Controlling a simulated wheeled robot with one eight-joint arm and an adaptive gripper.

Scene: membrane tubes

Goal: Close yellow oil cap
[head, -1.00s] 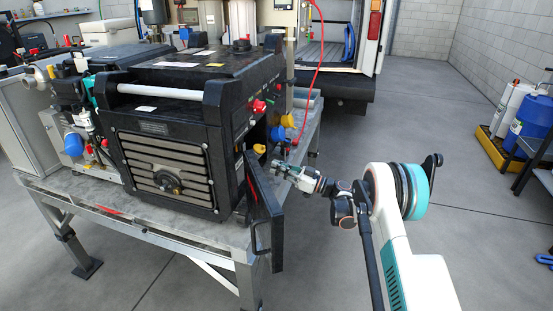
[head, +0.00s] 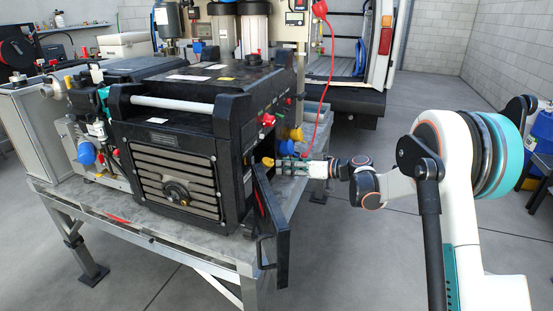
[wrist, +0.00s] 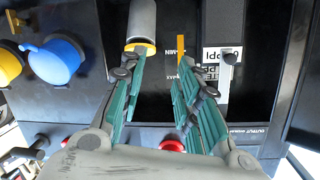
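A small yellow cap (head: 267,162) shows on the side of the black machine (head: 165,140), just behind the open black door (head: 271,215). My gripper (head: 281,165) is right beside it, pointing left at the machine. In the wrist view, a pale cylinder with a yellow rim (wrist: 140,30) is at the tip of the left finger; I cannot tell whether they touch. My gripper (wrist: 162,65) is open, with green fingers apart and only dark panel between them. A yellow strip (wrist: 183,46) beside MIN and MAX marks is near the right fingertip.
A red hose (head: 328,75) hangs behind.

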